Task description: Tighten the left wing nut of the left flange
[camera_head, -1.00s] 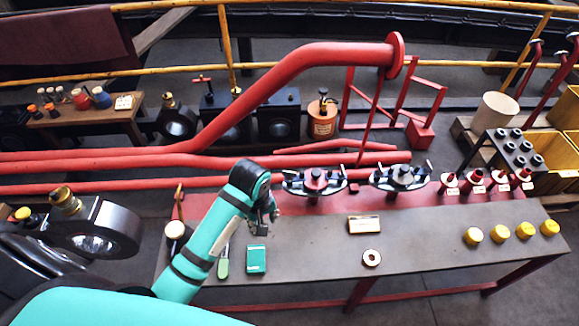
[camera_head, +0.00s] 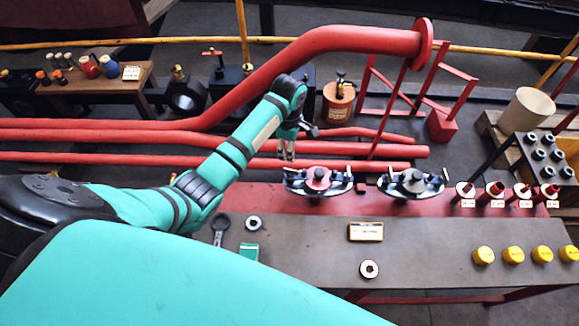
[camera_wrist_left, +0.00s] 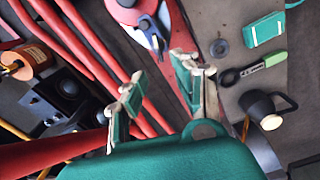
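My right gripper is not in view.
A second flange (camera_head: 412,187) stands to the right. Red pipes (camera_head: 350,150) run behind the flanges. A ring (camera_head: 369,269), a labelled box (camera_head: 366,232), a teal box (camera_head: 249,251) and yellow caps (camera_head: 513,254) lie on the grey table (camera_head: 430,240).

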